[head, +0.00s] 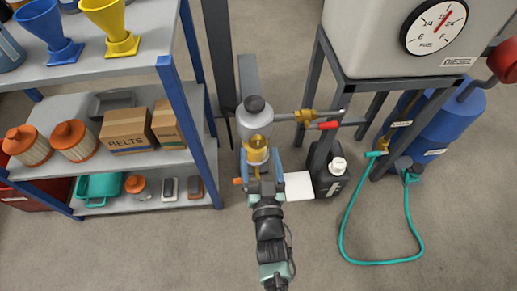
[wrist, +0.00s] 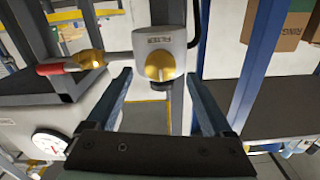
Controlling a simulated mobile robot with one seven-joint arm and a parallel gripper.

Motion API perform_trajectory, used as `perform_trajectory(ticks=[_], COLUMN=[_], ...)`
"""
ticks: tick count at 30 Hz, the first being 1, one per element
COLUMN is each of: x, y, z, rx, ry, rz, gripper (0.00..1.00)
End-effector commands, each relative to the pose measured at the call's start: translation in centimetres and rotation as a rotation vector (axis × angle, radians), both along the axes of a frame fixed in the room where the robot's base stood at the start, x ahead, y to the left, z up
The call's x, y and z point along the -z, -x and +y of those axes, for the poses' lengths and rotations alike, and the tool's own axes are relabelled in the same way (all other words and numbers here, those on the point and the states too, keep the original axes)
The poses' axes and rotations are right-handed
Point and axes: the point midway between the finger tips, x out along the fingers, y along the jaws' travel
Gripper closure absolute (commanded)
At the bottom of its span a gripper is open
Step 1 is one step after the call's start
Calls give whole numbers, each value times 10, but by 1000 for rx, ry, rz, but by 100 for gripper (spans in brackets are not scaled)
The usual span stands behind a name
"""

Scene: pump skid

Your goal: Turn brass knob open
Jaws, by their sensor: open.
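The brass knob (wrist: 160,66) is round and sits on the grey filter housing (wrist: 151,42) in the wrist view. In the head view the filter housing (head: 254,108) stands upright on a post, with brass parts (head: 258,141) on its near side. My gripper (wrist: 159,78) is open, with one blue finger on each side of the knob in the wrist picture. I cannot tell whether the fingertips reach past it or touch it. In the head view my gripper (head: 260,163) is just in front of the filter and partly hides its lower part.
A brass valve with a red lever (head: 328,125) is on the pipe to the right. A black jug (head: 331,178) stands on the floor right of my gripper. A blue-framed shelf (head: 185,100) is at the left. A teal hose (head: 343,235) lies on the right; the front floor is clear.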

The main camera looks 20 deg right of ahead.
Motion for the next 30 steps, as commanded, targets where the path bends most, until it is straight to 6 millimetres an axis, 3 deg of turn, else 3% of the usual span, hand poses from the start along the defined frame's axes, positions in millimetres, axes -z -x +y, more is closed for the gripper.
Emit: perform_trajectory(ticks=[6,18,30], x=[1,0,0], y=[-25,-30,-29], z=[-7,-9,-9], rx=[0,0,0], ry=[1,0,0], rz=[-1,0,0], gripper=[15,16,88])
